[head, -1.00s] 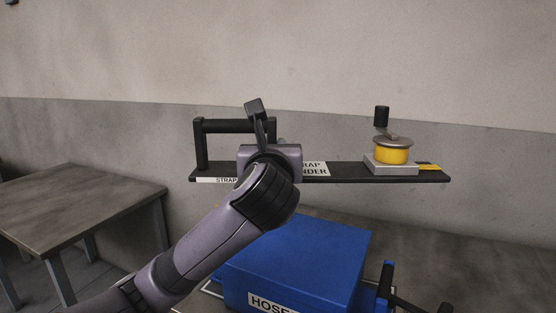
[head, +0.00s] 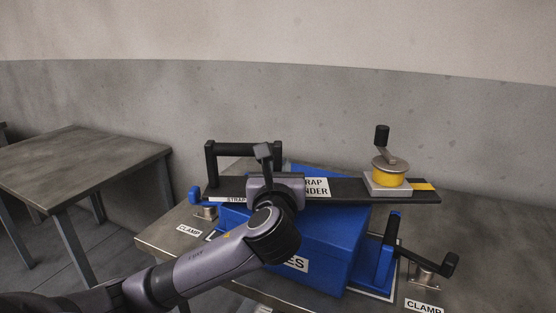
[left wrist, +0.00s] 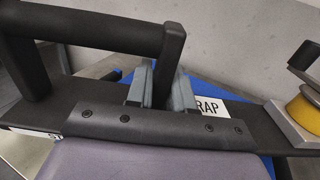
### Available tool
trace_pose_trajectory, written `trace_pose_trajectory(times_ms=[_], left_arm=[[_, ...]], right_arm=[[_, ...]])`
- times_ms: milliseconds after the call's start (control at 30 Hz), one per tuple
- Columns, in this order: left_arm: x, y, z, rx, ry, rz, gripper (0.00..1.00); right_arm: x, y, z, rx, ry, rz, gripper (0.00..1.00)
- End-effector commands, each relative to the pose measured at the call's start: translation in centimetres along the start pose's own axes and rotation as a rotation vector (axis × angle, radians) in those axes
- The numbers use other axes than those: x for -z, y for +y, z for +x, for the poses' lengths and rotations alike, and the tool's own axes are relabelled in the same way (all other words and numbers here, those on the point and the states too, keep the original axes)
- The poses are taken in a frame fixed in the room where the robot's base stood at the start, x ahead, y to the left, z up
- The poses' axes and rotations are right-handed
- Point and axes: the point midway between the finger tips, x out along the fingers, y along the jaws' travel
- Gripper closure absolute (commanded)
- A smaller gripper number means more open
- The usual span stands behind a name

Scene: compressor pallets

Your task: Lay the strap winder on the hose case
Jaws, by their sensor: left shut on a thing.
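The strap winder (head: 345,189) is a long dark board with a black handle (head: 240,149) at its left end and a yellow drum with a crank (head: 392,174) at its right end. My left gripper (head: 266,158) is shut on the handle's right post, as the left wrist view (left wrist: 158,85) shows. The board is level, across the top of the blue hose case (head: 322,235). I cannot tell whether it touches the lid. The board and my arm hide much of the case. My right gripper is out of view.
The case stands on a table (head: 165,236) with a clamp at its left (head: 206,207) and a clamp with a black lever at its right (head: 425,268). Another table (head: 75,165) stands at the left, with a floor gap between. A grey wall is behind.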

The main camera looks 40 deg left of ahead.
Motion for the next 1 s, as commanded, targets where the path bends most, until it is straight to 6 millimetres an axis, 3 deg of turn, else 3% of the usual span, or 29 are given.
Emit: trace_pose_trajectory(times_ms=[167, 567, 600, 633, 1000], left_arm=[[2.0, 0.1, 0.0, 0.000, -0.009, -0.008, 1.00], [2.3, 0.1, 0.0, 0.000, -0.009, -0.008, 1.00], [2.7, 0.0, 0.0, 0.000, 0.001, 0.000, 0.65], [2.7, 0.0, 0.0, 0.000, 0.001, 0.000, 0.56], [2.3, 0.0, 0.0, 0.000, 0.000, -0.002, 0.53]], right_arm=[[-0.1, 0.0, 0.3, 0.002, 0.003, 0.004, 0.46], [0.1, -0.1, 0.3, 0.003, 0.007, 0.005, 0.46], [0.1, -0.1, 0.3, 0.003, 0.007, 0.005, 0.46], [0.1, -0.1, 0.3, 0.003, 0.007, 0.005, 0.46], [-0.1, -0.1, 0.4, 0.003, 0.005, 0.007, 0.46]])
